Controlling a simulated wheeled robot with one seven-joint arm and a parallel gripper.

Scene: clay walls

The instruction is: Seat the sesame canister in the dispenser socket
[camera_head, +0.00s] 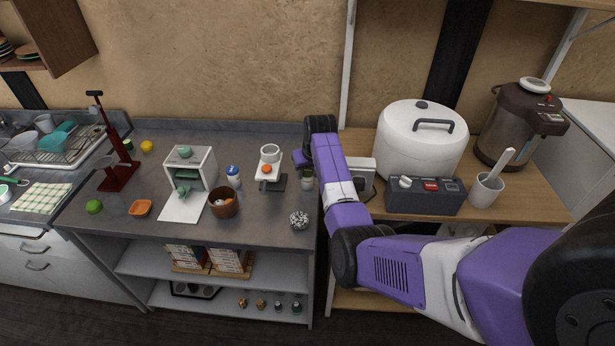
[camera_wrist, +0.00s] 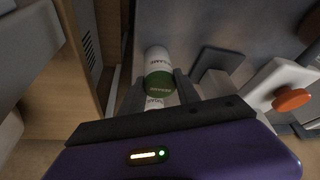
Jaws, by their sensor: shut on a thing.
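The sesame canister (camera_head: 307,183), white with a dark green part, is upright or nearly so at the counter's right end. In the wrist view the canister (camera_wrist: 158,62) shows a green band with lettering between my fingers. My gripper (camera_head: 304,165) is shut on it; the fingers (camera_wrist: 160,98) lie on either side. Whether its base touches the counter is unclear. The white dispenser (camera_head: 268,171) with an orange button stands just left of the canister, a ring-shaped socket (camera_head: 269,150) at its top. The dispenser (camera_wrist: 270,82) also shows at right in the wrist view.
A blue-lidded jar (camera_head: 233,174), a brown bowl (camera_head: 223,207) and a white open box (camera_head: 205,165) stand left of the dispenser. A speckled ball (camera_head: 299,219) lies in front. A wooden table with a white rice cooker (camera_head: 420,145) and dark control box (camera_head: 424,197) is at right.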

